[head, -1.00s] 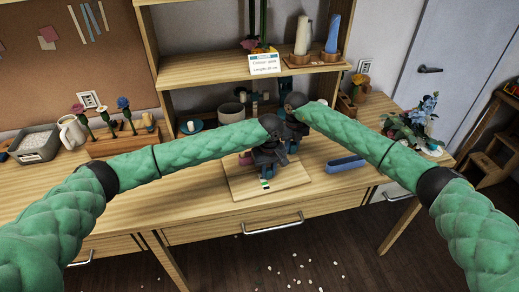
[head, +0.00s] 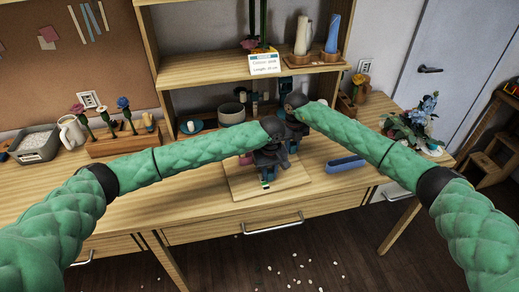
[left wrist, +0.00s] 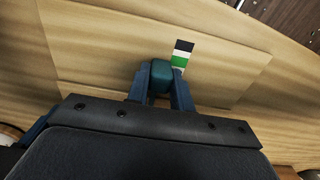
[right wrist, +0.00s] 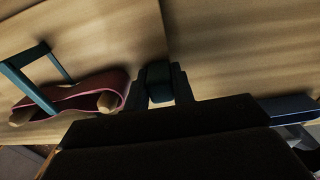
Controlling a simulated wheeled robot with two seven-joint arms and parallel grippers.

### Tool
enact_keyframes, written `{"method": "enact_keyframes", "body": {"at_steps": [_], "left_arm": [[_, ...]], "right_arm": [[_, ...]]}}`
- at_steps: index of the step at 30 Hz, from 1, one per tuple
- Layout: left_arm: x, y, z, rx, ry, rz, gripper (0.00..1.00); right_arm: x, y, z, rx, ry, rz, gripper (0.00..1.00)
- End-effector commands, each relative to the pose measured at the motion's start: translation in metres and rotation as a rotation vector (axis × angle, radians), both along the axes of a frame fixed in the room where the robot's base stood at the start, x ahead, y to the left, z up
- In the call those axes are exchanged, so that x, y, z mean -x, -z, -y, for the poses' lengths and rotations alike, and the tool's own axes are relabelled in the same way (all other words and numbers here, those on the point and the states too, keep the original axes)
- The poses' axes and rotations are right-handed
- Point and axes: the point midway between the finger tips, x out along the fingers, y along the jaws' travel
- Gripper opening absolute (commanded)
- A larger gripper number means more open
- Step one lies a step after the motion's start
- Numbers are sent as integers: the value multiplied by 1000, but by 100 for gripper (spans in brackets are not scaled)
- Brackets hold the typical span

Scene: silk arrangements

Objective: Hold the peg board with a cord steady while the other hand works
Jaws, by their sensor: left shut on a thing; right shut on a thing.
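The flat wooden peg board (head: 240,184) lies on the bench, with a small striped marker (head: 265,184) on its near part. A pink cord (right wrist: 75,95) runs around wooden pegs in the right wrist view. My left gripper (left wrist: 160,85) is over the board and shut on a rounded teal block (left wrist: 161,74). My right gripper (right wrist: 159,90) is just behind it and shut on a dark teal block (right wrist: 158,75). Whether either block is fixed to the board cannot be told. In the head view the grippers hide much of the board's far part.
A flower rack (head: 115,142), white jug (head: 73,131) and grey bin (head: 35,143) stand at the left. A blue flower arrangement (head: 415,125) is at the right. The bench front left of the board is clear.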

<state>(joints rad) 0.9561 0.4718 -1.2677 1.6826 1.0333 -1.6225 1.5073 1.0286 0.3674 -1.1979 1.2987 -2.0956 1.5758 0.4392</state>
Motion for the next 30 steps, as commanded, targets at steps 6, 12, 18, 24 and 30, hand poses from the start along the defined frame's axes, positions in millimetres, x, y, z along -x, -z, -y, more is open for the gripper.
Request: {"method": "enact_keyframes", "body": {"at_steps": [6,12,18,24,30], "left_arm": [[6,1,3,1,3,-3,0],[6,1,3,1,3,-3,0],[10,2,5,1,3,-4,0],[12,2,6,1,3,-4,0],[14,3,7,1,4,-4,0]], "right_arm": [[0,0,-1,-1,-1,1,0],[0,0,-1,-1,-1,1,0],[0,-1,-1,-2,-1,0,0],[0,-1,-2,-3,-1,1,0],[0,-1,-2,-3,-1,1,0]]}}
